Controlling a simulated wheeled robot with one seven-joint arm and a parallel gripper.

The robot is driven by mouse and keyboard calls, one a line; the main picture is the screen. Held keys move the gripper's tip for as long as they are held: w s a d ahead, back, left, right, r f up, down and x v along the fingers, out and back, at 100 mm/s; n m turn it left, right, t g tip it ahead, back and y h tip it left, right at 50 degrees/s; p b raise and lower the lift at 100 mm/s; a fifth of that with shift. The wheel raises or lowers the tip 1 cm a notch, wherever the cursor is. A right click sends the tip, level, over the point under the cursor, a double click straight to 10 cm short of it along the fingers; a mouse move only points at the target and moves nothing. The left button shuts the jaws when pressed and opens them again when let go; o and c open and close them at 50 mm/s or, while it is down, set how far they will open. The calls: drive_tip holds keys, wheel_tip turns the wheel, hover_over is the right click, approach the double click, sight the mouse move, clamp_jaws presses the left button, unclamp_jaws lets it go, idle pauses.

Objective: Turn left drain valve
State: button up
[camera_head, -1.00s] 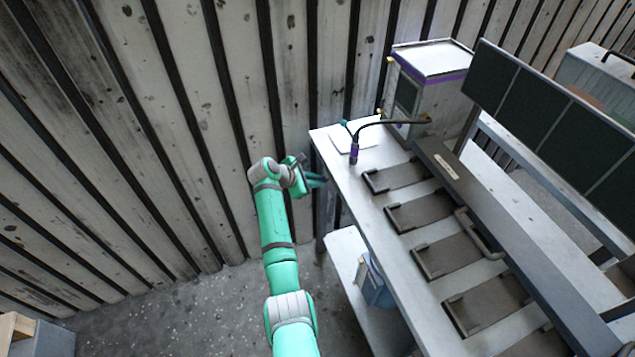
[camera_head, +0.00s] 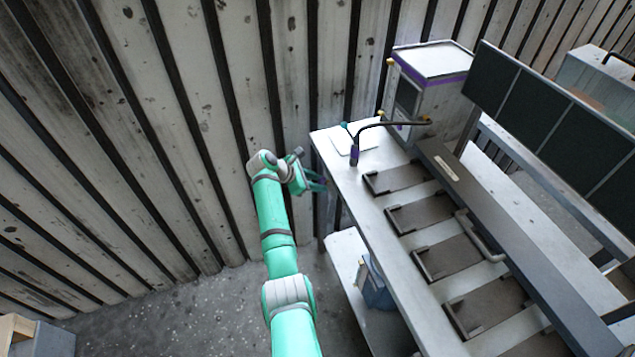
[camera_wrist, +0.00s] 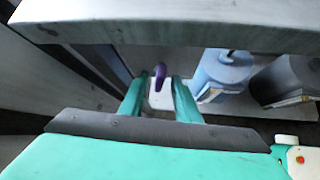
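In the wrist view a small purple lever (camera_wrist: 160,74) stands upright on a white block (camera_wrist: 161,98) below the bench top. It may be the left drain valve; no label shows. In that view it appears between the two fingers of my gripper (camera_wrist: 159,98), farther off than the fingertips. The fingers are spread and nothing is visible between them at their tips. In the head view my gripper (camera_head: 320,182) is at the left end of the bench, beside its edge and near the wall. The purple lever is not visible below the bench there.
The bench top (camera_wrist: 200,22) crosses the upper wrist view. A blue canister (camera_wrist: 222,72) and a dark canister (camera_wrist: 285,80) stand right of the lever. A purple-tipped hose (camera_head: 354,155) sits on the bench. The ribbed wall (camera_head: 150,130) is close on the left.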

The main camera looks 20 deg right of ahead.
drive_tip(key=shift+r, duration=0.1)
drive_tip(key=v, duration=1)
drive_tip(key=shift+a+r, duration=0.25)
drive_tip(key=shift+a, duration=0.05)
